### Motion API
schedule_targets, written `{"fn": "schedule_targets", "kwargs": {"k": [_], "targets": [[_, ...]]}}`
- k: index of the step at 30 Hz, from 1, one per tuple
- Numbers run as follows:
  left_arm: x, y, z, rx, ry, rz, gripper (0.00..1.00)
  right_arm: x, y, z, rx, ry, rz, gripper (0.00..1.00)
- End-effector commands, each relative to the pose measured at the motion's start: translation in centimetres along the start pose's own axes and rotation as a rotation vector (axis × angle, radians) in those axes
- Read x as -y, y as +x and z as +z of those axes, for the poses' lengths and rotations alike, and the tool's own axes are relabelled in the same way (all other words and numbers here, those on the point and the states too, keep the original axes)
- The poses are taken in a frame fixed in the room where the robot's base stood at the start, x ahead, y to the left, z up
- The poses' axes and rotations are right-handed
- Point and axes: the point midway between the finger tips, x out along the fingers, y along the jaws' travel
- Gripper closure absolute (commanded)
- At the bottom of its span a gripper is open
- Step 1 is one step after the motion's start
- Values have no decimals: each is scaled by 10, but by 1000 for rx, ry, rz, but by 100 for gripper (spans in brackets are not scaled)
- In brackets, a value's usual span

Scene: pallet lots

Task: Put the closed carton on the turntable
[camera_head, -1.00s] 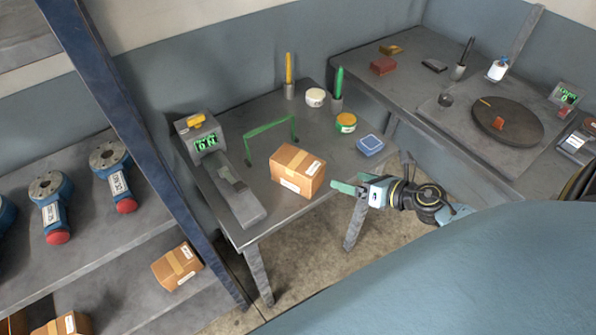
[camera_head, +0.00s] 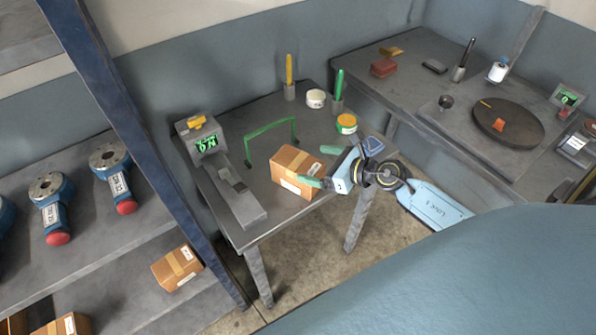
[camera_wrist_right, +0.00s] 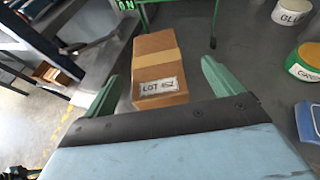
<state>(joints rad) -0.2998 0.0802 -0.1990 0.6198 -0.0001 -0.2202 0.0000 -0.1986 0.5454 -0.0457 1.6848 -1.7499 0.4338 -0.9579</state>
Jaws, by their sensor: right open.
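The closed carton (camera_head: 293,168), brown with a tape strip and a white label, sits on the small grey table. In the right wrist view the carton (camera_wrist_right: 156,68) shows its "LOT" label and lies ahead, between the green fingers. My right gripper (camera_head: 322,166) is open at the carton's right side, its two green fingers apart; in the wrist view the right gripper (camera_wrist_right: 160,90) holds nothing. Whether a finger touches the carton I cannot tell. The dark round turntable (camera_head: 508,124) is on the far right bench, with a small orange piece on it. My left gripper is not in view.
A green wire frame (camera_head: 270,140) stands behind the carton, and a grey device with a green display (camera_head: 206,145) to its left. Tins (camera_head: 346,123) and pen holders stand at the back. A shelf on the left holds blue motors and more cartons (camera_head: 177,268).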

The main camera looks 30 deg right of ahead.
Motion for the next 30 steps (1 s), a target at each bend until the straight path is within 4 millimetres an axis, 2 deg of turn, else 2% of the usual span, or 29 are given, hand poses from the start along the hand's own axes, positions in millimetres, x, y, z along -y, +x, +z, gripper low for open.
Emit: {"fn": "schedule_targets", "kwargs": {"k": [9,19,30], "targets": [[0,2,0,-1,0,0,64,-6,44,-2,2,2,1,7],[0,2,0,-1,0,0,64,-6,49,-2,0,1,1,9],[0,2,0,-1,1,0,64,-6,49,-2,0,1,0,57]]}}
